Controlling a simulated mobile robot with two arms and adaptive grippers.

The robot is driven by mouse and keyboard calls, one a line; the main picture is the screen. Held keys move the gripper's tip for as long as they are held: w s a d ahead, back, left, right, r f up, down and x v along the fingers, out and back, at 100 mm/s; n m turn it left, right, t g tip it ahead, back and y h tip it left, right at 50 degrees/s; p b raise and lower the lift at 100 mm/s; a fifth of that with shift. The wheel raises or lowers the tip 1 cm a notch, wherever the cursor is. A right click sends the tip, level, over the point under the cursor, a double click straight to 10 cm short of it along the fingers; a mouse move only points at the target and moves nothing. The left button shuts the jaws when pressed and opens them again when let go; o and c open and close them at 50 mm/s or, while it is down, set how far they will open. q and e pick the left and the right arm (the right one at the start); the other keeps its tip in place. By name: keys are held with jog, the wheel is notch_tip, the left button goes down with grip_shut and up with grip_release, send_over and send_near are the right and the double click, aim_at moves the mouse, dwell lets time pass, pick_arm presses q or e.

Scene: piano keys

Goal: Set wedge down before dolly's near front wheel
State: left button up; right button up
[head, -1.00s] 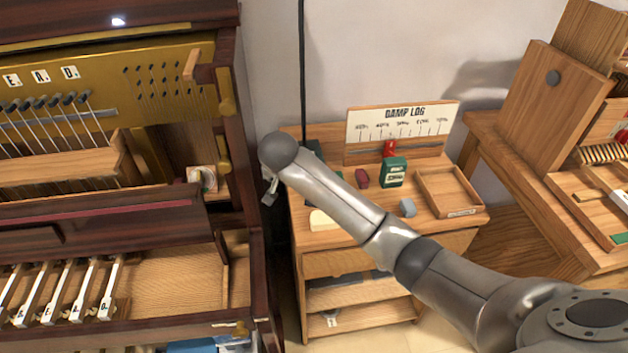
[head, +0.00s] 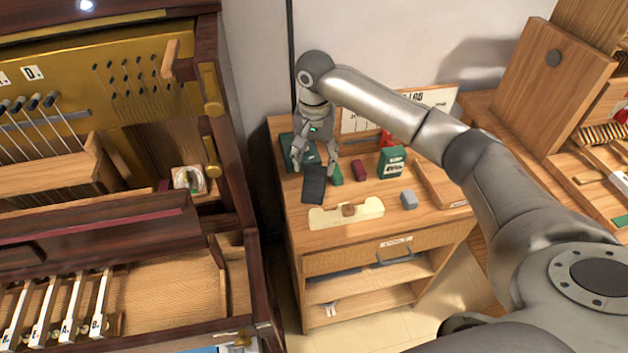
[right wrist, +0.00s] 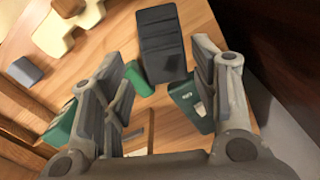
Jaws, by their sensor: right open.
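A dark grey ridged block, which looks like the wedge (head: 313,188), lies on the small cabinet top; the right wrist view shows it too (right wrist: 160,45). My right gripper (head: 315,167) points down over the cabinet top, close behind the wedge in the head view. It is open, with nothing held between its fingers (right wrist: 165,105); in the right wrist view the wedge is just beyond the fingertips. Whether a finger touches it, I cannot tell. No dolly or wheel can be made out. My left gripper is not in view.
Around the wedge are a cream block (head: 328,217), a small green piece (head: 336,175), a dark red block (head: 359,170), a green box (head: 391,162) and a grey block (head: 408,199). The open piano (head: 240,170) stands close on the left.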

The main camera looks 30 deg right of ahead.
aim_at(315, 179)
jog(key=f, duration=0.7)
jog(key=shift+w+f+p, duration=0.2)
jog(key=shift+f+p, duration=0.1)
jog(key=shift+p, duration=0.05)
jog(key=shift+c, duration=0.3)
jog(key=c, duration=0.8)
jog(key=shift+r, duration=0.1)
